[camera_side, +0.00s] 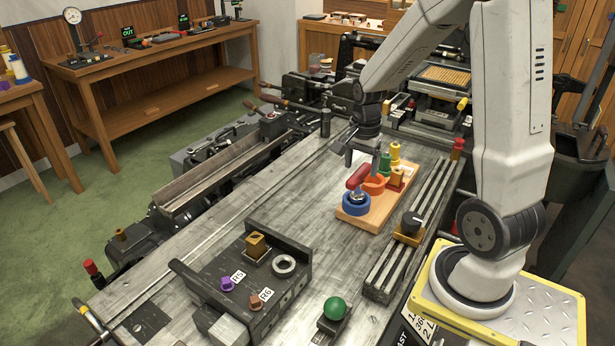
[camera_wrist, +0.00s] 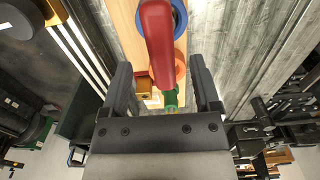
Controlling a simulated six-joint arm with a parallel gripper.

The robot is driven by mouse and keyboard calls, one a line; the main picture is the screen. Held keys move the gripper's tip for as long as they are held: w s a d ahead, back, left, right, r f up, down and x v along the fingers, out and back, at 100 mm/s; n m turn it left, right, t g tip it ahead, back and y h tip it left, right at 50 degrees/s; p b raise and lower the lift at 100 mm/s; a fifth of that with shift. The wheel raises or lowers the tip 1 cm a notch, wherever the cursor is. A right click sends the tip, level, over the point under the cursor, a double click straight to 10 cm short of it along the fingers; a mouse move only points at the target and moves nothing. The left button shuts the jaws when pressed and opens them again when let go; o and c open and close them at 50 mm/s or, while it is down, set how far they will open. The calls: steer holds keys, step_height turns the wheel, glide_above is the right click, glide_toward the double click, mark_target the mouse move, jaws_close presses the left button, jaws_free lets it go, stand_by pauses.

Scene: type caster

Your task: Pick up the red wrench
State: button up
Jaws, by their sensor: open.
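The red wrench (camera_side: 358,176) shows as a red handle leaning above the wooden board (camera_side: 372,222), its lower end at a blue ring (camera_side: 355,205). In the wrist view the red wrench (camera_wrist: 157,40) is close below the camera, its red end lying between the lines of my two fingers. My gripper (camera_side: 362,162) is open and empty just above and beside the handle. In the wrist view the fingers of my gripper (camera_wrist: 160,75) stand apart on either side. I cannot tell whether any finger touches the handle.
An orange ring (camera_side: 374,185), green piece (camera_side: 385,164) and yellow piece (camera_side: 395,152) stand on the board close to the wrench. A slotted rail (camera_side: 385,277) with a black knob (camera_side: 411,223) runs to the right.

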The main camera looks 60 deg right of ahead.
mark_target(360, 171)
steer(key=shift+w+f, duration=0.1)
steer(key=shift+f, duration=2.2)
jaws_close()
